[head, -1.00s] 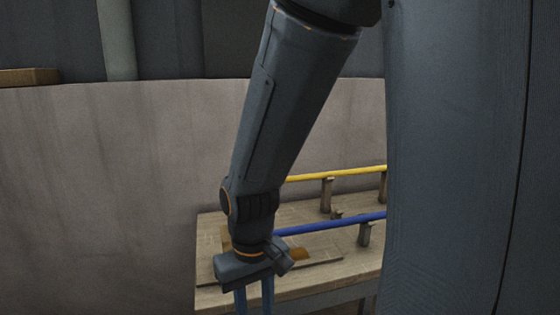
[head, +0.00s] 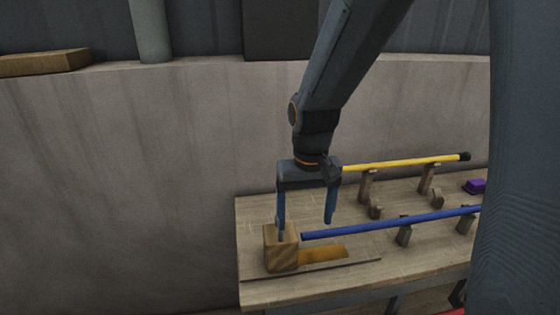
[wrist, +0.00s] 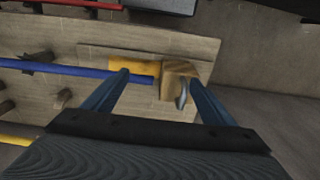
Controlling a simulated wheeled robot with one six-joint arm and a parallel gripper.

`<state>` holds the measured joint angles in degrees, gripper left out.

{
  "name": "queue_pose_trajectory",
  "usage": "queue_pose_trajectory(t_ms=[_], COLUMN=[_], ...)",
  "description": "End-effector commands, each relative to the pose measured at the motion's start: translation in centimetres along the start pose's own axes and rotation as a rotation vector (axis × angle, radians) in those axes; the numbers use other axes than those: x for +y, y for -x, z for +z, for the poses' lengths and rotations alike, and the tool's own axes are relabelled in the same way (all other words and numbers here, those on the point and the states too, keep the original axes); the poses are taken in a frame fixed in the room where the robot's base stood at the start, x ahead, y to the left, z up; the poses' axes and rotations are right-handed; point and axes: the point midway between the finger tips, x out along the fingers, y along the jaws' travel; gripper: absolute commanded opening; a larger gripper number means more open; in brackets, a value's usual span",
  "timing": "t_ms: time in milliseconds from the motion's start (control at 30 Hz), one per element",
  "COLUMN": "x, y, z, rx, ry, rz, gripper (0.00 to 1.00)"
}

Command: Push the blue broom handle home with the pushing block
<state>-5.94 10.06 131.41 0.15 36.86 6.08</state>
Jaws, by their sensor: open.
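The blue broom handle (head: 390,222) lies level on short wooden posts on the bench. Its left end points toward the wooden pushing block (head: 282,256), with a small gap in the head view. The block stands near the bench's left end; a grey upright grip (wrist: 182,97) shows on it in the wrist view. My gripper (head: 305,226) is open, fingers pointing down, empty. In the wrist view the block (wrist: 172,77) appears between the fingertips; in the head view the left finger overlaps the block's top. I cannot tell whether they touch.
An orange-brown flat piece (head: 323,254) lies beside the block. A yellow handle (head: 400,162) rests on posts behind the blue one.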

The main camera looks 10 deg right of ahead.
Motion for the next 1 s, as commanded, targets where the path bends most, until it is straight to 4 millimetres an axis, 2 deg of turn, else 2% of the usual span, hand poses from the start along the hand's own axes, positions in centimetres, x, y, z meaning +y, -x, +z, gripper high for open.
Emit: queue_pose_trajectory(t_ms=[33, 133, 300, 400, 567, 1000], x=[-0.8, -2.5, -4.7, -5.3, -5.6, -5.5], y=[1.9, 3.9, 5.9, 6.3, 5.7, 1.0], z=[-0.7, -2.4, -4.4, -4.9, -5.2, -5.0], rx=[-0.002, -0.01, -0.024, -0.027, -0.029, -0.029], ry=[0.006, 0.009, 0.009, 0.009, 0.009, 0.009], rz=[0.0, 0.001, 0.003, 0.004, 0.005, 0.005], gripper=[0.78, 0.78, 0.78, 0.78, 0.78, 0.78])
